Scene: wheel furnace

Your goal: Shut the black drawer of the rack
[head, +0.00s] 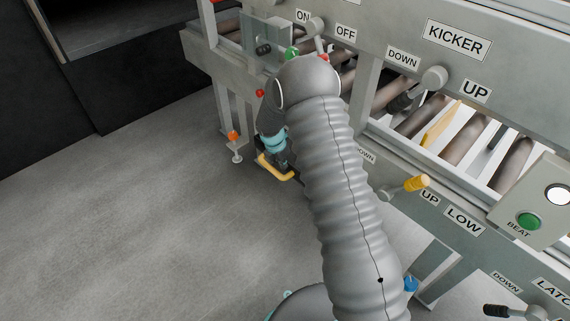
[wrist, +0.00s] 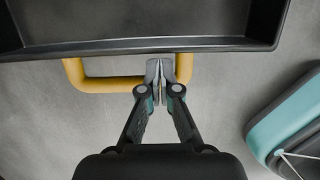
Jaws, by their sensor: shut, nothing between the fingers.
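The black drawer (wrist: 100,46) shows at the top of the wrist view, its empty-looking inside visible from above, so it stands out from the rack. Its yellow handle (wrist: 100,86) juts from the front wall. My gripper (wrist: 168,66) is shut with nothing in it. Its fingertips overlap the right part of the handle, close to the drawer front; whether they touch cannot be told. In the head view the handle (head: 276,170) shows low beside my gripper (head: 283,161), and my arm hides most of the drawer.
The grey machine frame (head: 205,58) with rollers, labels and levers runs along the right of the head view. A lever with a yellow knob (head: 417,183) sticks out right of my arm. An orange-topped post (head: 234,138) stands left of the handle. The grey floor (head: 120,220) at left is clear.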

